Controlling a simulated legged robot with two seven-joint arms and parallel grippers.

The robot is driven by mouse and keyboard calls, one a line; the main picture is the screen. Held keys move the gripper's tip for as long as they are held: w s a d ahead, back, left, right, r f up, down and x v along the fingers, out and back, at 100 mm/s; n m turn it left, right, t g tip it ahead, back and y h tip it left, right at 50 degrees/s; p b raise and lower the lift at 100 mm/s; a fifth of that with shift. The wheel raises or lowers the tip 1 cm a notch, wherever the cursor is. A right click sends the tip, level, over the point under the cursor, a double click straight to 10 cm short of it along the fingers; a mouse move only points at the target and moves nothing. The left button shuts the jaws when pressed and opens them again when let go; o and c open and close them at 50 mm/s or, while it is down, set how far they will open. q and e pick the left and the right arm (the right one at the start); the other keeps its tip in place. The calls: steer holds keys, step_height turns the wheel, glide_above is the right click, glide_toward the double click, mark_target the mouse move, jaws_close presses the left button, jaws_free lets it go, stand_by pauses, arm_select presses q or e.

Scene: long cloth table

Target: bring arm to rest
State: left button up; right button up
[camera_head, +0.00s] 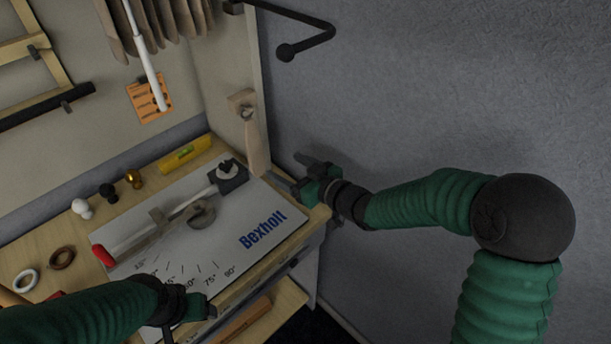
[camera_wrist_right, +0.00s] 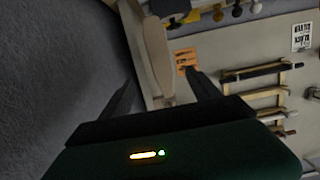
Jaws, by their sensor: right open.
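My right arm comes in from the right in the head view. Its gripper (camera_head: 288,170) is by the right edge of the workbench, near the upright wooden post. In the right wrist view the two fingers of this gripper (camera_wrist_right: 163,90) stand apart with nothing held between them. My left arm comes in from the lower left. Its gripper (camera_head: 198,308) is low over the front edge of the white Bexholt board (camera_head: 232,262), and its fingers are too dark and small to read.
On the board are an angle scale and a pivoting lever with a red handle (camera_head: 103,255). A yellow level (camera_head: 185,154), several knobs and rings (camera_head: 28,280) lie on the wooden bench. A black hook bar (camera_head: 318,38) juts out above right. Bare grey wall fills the right.

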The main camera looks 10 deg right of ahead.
steer(key=v, duration=0.7)
steer(key=s+d+f+m+g+h, duration=0.4)
steer(key=s+d+f+h, duration=0.4)
steer(key=d+f, duration=0.2)
steer(key=s+f+m+g, duration=0.1)
steer(key=s+f+g, duration=0.1)
steer(key=s, duration=0.5)
steer(key=s+f+m+g+h, duration=0.1)
steer(key=s+f+m+g, duration=0.1)
steer(key=s+g, duration=0.2)
steer(key=s, duration=0.2)
steer(key=shift+s+d+p, duration=0.2)
steer(key=shift+s+p, duration=0.1)
steer(key=shift+s, duration=0.1)
